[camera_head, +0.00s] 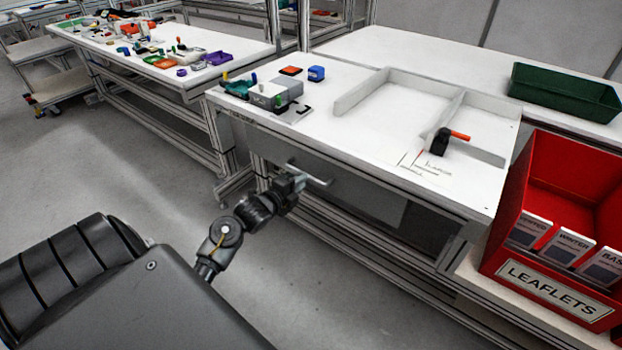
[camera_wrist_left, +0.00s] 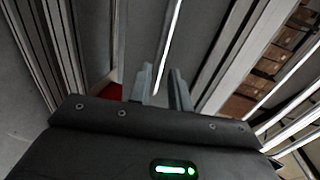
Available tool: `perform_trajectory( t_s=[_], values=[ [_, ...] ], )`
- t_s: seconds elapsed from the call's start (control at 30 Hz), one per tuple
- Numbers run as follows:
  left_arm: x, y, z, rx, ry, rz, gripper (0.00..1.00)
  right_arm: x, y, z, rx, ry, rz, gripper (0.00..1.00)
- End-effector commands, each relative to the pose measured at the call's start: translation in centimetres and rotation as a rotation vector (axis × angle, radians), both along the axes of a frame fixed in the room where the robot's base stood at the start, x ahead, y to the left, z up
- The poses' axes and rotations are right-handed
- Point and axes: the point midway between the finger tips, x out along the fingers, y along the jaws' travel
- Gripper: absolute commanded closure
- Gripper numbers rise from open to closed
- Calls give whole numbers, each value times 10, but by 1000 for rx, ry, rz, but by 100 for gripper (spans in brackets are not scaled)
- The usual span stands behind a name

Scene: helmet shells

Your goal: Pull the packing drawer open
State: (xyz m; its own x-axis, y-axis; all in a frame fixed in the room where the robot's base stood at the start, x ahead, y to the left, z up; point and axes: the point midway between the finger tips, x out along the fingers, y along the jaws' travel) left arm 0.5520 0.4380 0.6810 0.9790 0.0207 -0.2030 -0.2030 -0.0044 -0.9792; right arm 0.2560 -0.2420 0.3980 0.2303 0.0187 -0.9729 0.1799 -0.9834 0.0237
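The packing drawer (camera_head: 345,187) has a grey front under the white worktop. A pale bar handle (camera_head: 309,173) runs across it. I cannot tell whether the drawer is fully closed. My left gripper (camera_head: 299,181) is at the left part of the handle. In the left wrist view, the two fingers of my left gripper (camera_wrist_left: 162,82) stand apart. The thin bright handle (camera_wrist_left: 171,40) runs down between them, nearer the left finger, with a gap on the right. Contact with the bar is not clear. My right gripper is not in view.
A red leaflet bin (camera_head: 555,190) stands at right, a green crate (camera_head: 563,93) behind. Open floor lies left.

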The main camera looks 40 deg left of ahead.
Motion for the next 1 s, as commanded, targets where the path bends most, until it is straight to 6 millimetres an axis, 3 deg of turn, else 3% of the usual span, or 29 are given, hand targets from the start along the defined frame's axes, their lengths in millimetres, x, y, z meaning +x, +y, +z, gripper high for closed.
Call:
perform_trajectory(
  t_s=[0.1,0.33,0.7,0.87,1.0],
  values=[
    [22,0,-5,-3,-1,1,81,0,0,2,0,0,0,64],
    [48,1,-10,-3,-1,2,81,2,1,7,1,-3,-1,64],
    [53,1,-12,-1,1,0,81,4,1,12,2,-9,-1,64],
    [53,1,-12,-1,1,0,100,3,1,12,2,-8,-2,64],
    [53,1,-12,-1,1,0,100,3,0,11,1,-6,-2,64]
  ],
)
